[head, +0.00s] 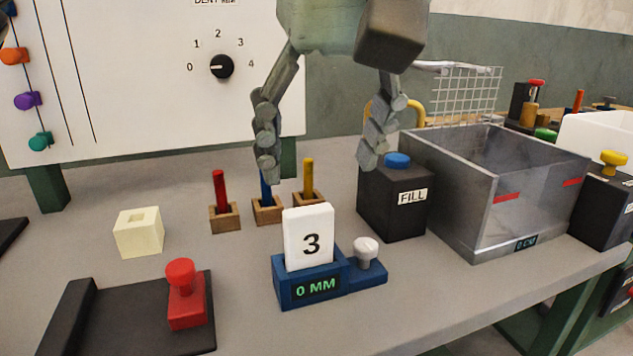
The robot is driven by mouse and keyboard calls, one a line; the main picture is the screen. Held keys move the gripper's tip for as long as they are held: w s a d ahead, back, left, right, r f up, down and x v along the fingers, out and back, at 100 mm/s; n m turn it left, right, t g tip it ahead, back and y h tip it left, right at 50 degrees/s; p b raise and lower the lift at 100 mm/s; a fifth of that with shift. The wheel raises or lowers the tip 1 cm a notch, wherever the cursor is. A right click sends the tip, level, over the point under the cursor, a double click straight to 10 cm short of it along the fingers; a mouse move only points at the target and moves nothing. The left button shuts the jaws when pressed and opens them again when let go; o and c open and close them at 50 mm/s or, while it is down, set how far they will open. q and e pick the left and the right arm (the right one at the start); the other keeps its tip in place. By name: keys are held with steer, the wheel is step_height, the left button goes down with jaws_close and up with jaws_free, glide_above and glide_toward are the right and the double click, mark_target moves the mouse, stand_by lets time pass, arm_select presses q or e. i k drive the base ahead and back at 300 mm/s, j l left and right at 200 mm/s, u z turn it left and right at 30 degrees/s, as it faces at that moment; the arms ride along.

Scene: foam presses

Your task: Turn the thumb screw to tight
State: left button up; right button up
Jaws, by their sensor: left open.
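No part in the head view is labelled as a thumb screw or marked tight, so I cannot tell for certain which one it is. A pale grey round knob (366,252) stands on the right end of a blue block (313,284). The block holds a white card with a 3 and a display reading 0 MM. A black dial (221,66) with marks 0 to 4 is on the white board. My left gripper (319,158) is open and empty, above and behind the blue block, its fingers wide apart. My right gripper is out of view.
Red, blue and yellow pegs in wooden blocks (225,218) stand behind the card. A black FILL box (392,205) with a blue button and a metal bin (465,215) are at the right. A red knob (182,290) and a cream foam block (138,236) are at the left.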

mark_target(365, 248)
steer(key=k, duration=1.5)
